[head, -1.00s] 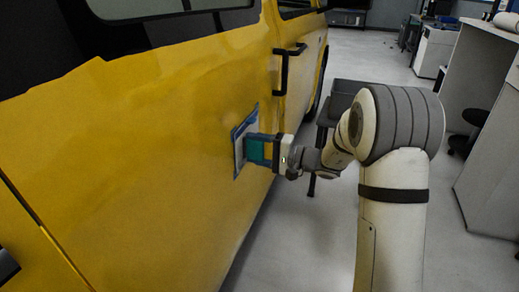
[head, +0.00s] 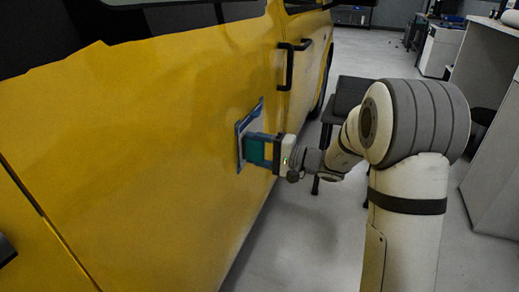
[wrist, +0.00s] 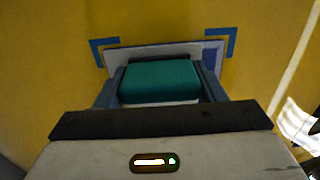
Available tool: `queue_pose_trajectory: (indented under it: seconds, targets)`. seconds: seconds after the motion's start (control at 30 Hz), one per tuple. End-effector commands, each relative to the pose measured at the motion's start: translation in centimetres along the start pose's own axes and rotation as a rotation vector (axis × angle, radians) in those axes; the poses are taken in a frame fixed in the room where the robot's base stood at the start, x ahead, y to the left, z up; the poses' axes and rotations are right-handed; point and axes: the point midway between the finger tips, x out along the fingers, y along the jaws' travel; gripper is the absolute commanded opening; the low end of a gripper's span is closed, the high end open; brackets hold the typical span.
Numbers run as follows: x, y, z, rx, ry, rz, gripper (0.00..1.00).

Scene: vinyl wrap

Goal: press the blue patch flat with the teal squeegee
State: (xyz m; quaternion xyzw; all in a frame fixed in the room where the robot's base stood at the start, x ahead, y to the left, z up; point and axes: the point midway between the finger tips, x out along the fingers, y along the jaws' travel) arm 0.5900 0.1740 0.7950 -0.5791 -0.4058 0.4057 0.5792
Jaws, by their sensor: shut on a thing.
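The blue patch (head: 239,140) is on the side of the yellow van; part of it also shows behind the tool in the wrist view (wrist: 209,57). My gripper (head: 268,153) is shut on the teal squeegee (head: 256,151), whose teal body sits between the fingers in the wrist view (wrist: 160,82). The squeegee's pale, wide front edge lies at or just off the patch; I cannot tell whether it touches. It hides most of the patch. Blue corner marks (wrist: 103,50) show on the yellow panel above the squeegee.
The yellow van door (head: 150,130) fills the left side. A black door handle (head: 291,62) sticks out beyond the patch. A dark stool or bench (head: 346,95) stands behind my arm. A grey cabinet (head: 490,170) stands at right.

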Motion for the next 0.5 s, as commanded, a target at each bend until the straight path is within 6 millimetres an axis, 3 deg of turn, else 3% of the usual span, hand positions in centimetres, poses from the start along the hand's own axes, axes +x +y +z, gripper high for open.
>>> queue_pose_trajectory:
  seconds: [0.27, 0.5]
  targets:
    - [0.0, 0.0, 0.1, 0.000, -0.001, 0.000, 0.45]
    - [0.1, 0.1, 1.3, -0.001, -0.001, 0.000, 0.45]
